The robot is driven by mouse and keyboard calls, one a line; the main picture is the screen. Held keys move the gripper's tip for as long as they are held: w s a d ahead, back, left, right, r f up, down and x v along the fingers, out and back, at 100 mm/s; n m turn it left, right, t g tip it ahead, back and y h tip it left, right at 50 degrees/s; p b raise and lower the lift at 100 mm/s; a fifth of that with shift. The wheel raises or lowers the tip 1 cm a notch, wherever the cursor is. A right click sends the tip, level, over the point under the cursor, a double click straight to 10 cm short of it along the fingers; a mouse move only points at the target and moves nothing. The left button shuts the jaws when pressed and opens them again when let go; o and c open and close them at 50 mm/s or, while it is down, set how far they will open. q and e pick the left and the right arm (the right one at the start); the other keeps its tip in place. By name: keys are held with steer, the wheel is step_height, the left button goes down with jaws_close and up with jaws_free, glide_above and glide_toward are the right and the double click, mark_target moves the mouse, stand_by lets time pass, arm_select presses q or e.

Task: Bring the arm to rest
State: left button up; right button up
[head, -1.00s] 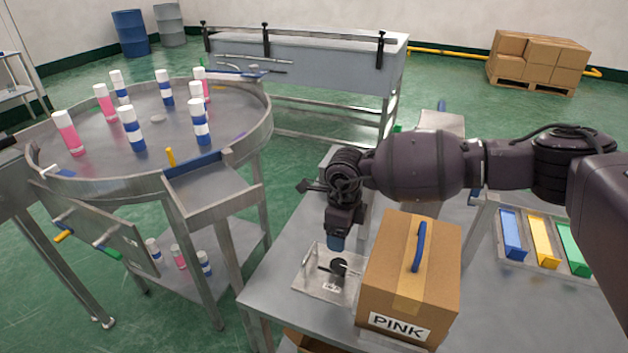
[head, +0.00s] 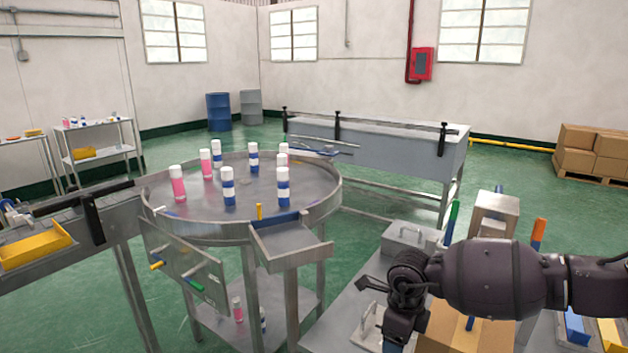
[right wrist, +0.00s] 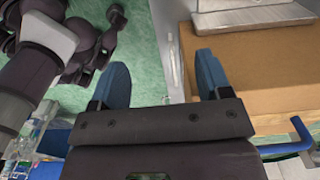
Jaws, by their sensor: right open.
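My right arm comes in from the right in the head view, and its gripper end (head: 392,340) hangs low at the bottom edge, by the cardboard box (head: 462,330). In the right wrist view my right gripper (right wrist: 163,80) is open, its two blue fingers apart with nothing between them. The box (right wrist: 262,68) is to the right of the fingers in that view. My left gripper is not in view.
A grey fixture (head: 412,238) stands on the bench behind my right arm. A long grey bench (head: 385,160) is farther back. Green floor (head: 375,218) lies between.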

steer(key=s+a+r+m+t+y, duration=0.2)
steer(key=a+r+m+t+y, duration=0.4)
steer(key=a+r+m+y, duration=1.05)
steer(key=s+d+f+m+t+h, duration=0.1)
steer(key=d+f+m+t+h, duration=1.05)
steer(key=m, duration=0.95)
steer(key=s+d+f+m+g+h, duration=0.2)
steer(key=s+d+f, duration=0.5)
steer(key=s+f, duration=0.4)
steer(key=s+d+f+m+g+h, duration=0.3)
steer(key=s+d+f+m, duration=0.4)
steer(key=s+f, duration=0.4)
steer(key=shift+s+d+g, duration=0.55)
steer(key=shift+s+d, duration=0.15)
steer(key=shift+s, duration=0.45)
